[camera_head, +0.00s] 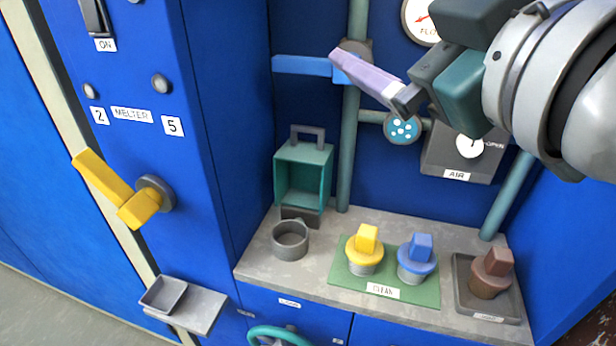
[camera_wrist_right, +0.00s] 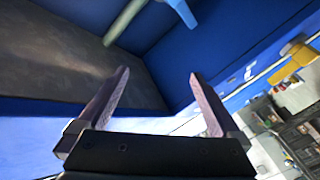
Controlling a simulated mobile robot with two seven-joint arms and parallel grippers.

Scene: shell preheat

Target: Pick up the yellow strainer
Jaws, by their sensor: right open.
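The yellow strainer (camera_head: 363,252) stands upright on the green mat (camera_head: 345,282) labelled CLEAN, with its block-shaped yellow handle on top. A blue strainer (camera_head: 417,258) stands to its right on the same mat. My right gripper (camera_head: 336,52) is high above the counter, in front of the pipes, well above and apart from the yellow strainer. Its two fingers overlap in the head view. In the right wrist view the gripper (camera_wrist_right: 158,73) is open, with nothing between the fingers. The yellow strainer does not show in the wrist view. My left gripper is not in view.
A brown strainer (camera_head: 490,273) sits in a dark tray (camera_head: 510,318) at the right. A grey cup (camera_head: 291,240) and a teal box (camera_head: 303,172) stand left of the mat. A vertical pipe (camera_head: 350,150) and a blue lever (camera_head: 300,65) are behind.

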